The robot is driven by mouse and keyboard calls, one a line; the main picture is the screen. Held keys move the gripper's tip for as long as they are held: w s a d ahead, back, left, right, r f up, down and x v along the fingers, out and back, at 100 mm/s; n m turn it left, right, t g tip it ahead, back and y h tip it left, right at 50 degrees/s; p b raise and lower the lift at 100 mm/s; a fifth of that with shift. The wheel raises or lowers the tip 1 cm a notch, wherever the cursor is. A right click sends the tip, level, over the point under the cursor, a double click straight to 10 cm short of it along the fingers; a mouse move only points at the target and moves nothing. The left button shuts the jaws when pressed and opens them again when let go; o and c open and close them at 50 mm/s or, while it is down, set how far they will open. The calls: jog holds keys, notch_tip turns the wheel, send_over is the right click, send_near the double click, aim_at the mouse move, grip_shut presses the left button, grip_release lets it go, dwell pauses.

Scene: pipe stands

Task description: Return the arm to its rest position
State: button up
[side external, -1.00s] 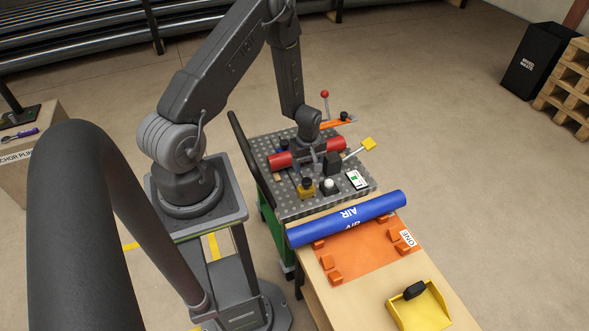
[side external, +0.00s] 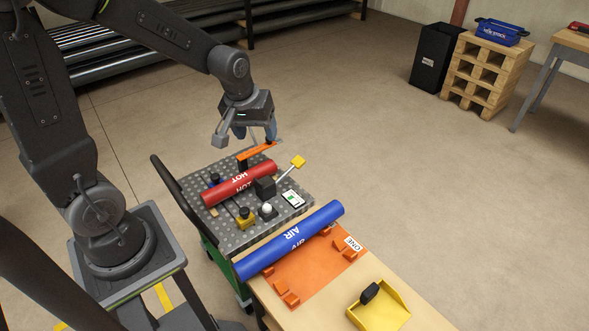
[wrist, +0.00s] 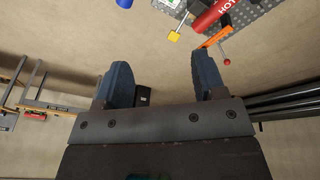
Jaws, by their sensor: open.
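My gripper (side external: 255,133) hangs in the air above the far end of the grey perforated cart top (side external: 236,238), clear of everything on it. Its two blue-grey fingers are apart with nothing between them, as the wrist view (wrist: 163,72) also shows. My arm reaches over from the left, its forearm raised. The red pipe marked HOT (side external: 225,190) lies across the cart, below and apart from my gripper. It also shows at the top of the wrist view (wrist: 207,18).
An orange bar (side external: 262,150) and a yellow-tipped lever (side external: 298,162) stick up near the gripper. A blue AIR pipe (side external: 310,222) lies by an orange plate (side external: 305,274) on the wooden table. A yellow tray (side external: 385,312) is at front. Open floor lies right; pallets (side external: 484,72) stand behind.

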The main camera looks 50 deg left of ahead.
jog(key=s+d+r+m+t, duration=0.2)
jog(key=s+d+r+m, duration=0.6)
jog(key=s+r, duration=0.3)
jog(key=s, duration=0.2)
jog(key=shift+s+d+h, duration=0.2)
jog(key=shift+s+h, duration=0.1)
jog(key=shift+h, duration=0.1)
